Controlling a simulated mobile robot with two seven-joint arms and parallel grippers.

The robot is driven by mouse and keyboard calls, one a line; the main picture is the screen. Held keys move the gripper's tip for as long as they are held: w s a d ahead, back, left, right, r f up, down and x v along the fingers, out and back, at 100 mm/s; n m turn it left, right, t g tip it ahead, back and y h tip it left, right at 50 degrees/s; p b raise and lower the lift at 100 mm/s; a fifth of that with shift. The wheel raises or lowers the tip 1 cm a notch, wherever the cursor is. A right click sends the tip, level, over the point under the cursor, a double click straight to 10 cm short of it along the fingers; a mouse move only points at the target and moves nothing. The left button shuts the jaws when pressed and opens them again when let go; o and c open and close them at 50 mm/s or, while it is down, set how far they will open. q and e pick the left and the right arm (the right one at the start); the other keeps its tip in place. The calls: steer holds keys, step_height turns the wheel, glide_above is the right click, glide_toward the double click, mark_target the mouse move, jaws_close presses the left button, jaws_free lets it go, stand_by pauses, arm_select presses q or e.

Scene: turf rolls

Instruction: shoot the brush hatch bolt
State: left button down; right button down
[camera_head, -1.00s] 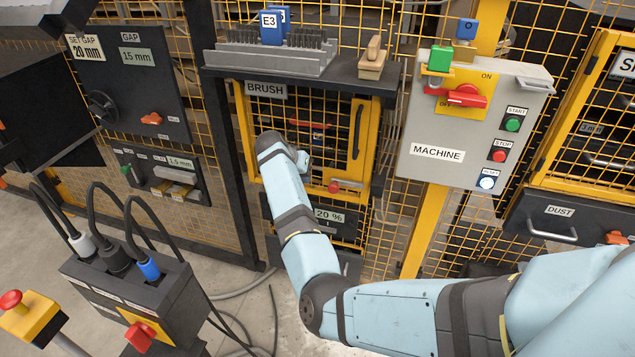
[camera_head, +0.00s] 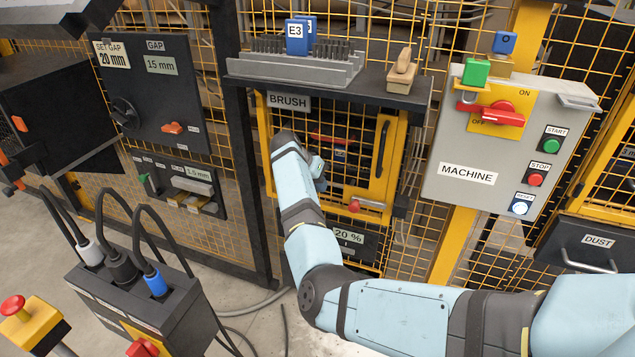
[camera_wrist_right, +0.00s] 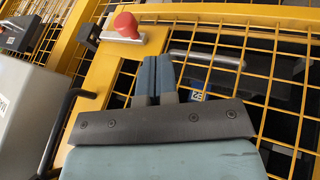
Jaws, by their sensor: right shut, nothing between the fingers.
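The brush hatch (camera_head: 397,150) is a yellow-framed mesh door under the BRUSH label (camera_head: 289,102); it looks closed. Its bolt, a red knob (camera_head: 355,206) on a pale metal plate, sits low on the frame. In the right wrist view the red knob (camera_wrist_right: 127,24) and plate show at top left, with a dark block (camera_wrist_right: 88,36) beside them. I cannot tell whether the bolt reaches into this block. My right gripper (camera_wrist_right: 156,60) is shut and empty, in front of the mesh, apart from the knob. In the head view my wrist mostly hides its fingers. My left gripper is out of view.
A black upright handle (camera_head: 382,149) stands on the hatch's right side. A shelf above carries a brush (camera_head: 300,66) and a wooden-handled item (camera_head: 402,75). The grey MACHINE box (camera_head: 465,150) is to the right, the cable box (camera_head: 150,310) at lower left.

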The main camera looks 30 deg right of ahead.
arm_select(q)
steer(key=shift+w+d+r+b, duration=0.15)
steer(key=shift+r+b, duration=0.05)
steer(key=shift+b, duration=0.1)
arm_select(e)
steer(key=s+d+f, duration=0.3)
steer(key=d+f, duration=0.2)
steer(key=shift+s+d+f, duration=0.2)
steer(key=shift+f, duration=0.15)
